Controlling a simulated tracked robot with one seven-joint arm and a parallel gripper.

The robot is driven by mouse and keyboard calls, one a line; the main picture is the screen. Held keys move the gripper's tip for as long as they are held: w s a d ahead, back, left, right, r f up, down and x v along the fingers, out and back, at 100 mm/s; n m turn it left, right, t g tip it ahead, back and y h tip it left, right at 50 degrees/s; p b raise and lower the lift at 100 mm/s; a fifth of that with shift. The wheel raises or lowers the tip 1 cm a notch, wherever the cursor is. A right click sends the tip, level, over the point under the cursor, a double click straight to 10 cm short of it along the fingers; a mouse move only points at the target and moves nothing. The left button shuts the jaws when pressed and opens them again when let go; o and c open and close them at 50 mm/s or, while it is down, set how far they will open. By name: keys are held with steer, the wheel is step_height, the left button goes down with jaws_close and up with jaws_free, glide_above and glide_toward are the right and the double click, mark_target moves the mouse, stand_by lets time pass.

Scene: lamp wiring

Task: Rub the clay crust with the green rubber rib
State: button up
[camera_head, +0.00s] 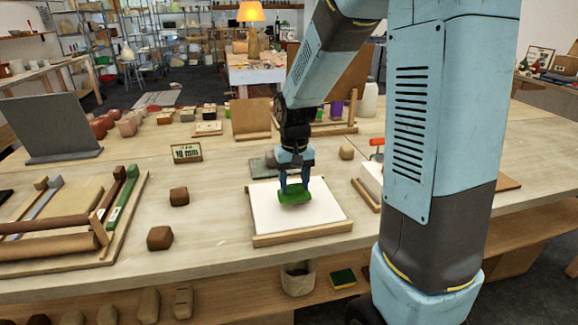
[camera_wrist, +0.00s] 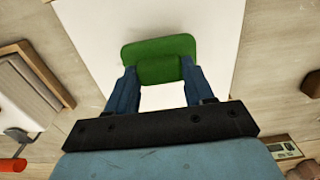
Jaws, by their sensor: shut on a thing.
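The green rubber rib (camera_head: 294,198) is held in my gripper (camera_head: 293,186), low over a white slab (camera_head: 327,213). In the wrist view the rib (camera_wrist: 160,48) sits crosswise between the two blue fingers of my gripper (camera_wrist: 160,82), with the white slab (camera_wrist: 95,30) behind it. The slab lies flat, with a wooden strip along its front edge. I cannot tell whether the rib touches the slab. No clay crust can be made out on the visible white surface; the rib and fingers hide part of it.
Two brown clay lumps (camera_head: 160,238) (camera_head: 179,196) lie left of the slab. A wooden tray (camera_head: 120,228) with rollers and bars stands further left. A red-handled tool (camera_head: 377,143) is at the right. Bare table separates the lumps and slab.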

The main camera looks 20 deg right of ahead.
steer(key=shift+w+r, duration=0.2)
steer(key=shift+r, duration=0.15)
steer(key=shift+d+r, duration=0.1)
steer(key=shift+r, duration=2.2)
